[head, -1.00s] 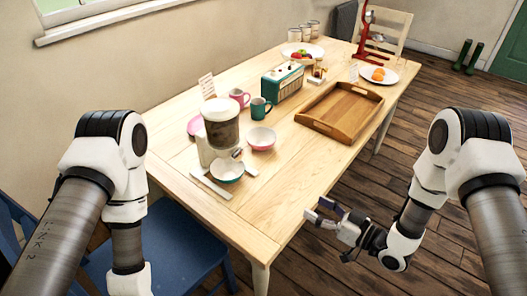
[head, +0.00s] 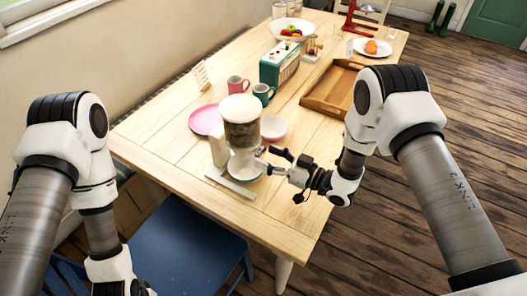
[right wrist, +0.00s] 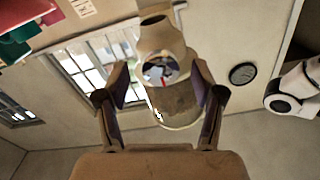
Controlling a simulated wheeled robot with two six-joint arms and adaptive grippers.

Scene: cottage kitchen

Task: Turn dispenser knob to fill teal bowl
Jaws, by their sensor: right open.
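The dispenser (head: 241,133), with a white lid and a clear, brown-filled hopper, stands near the table's front left corner. The teal bowl (head: 244,170) is beneath it, partly hidden; its contents cannot be made out. My right gripper (head: 272,161) is open beside the dispenser, just right of its lower part. In the right wrist view the round silvery knob (right wrist: 160,70) lies between the spread fingers of the right gripper (right wrist: 160,88), with no clear grip on it. My left arm is at the left, its gripper out of view.
A pink bowl (head: 273,129) stands close behind my right gripper. A pink plate (head: 205,119), pink mug (head: 236,86), teal mug (head: 263,94) and radio (head: 280,67) are farther back. A wooden tray (head: 325,92) lies right. A blue chair (head: 188,245) stands in front of the table.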

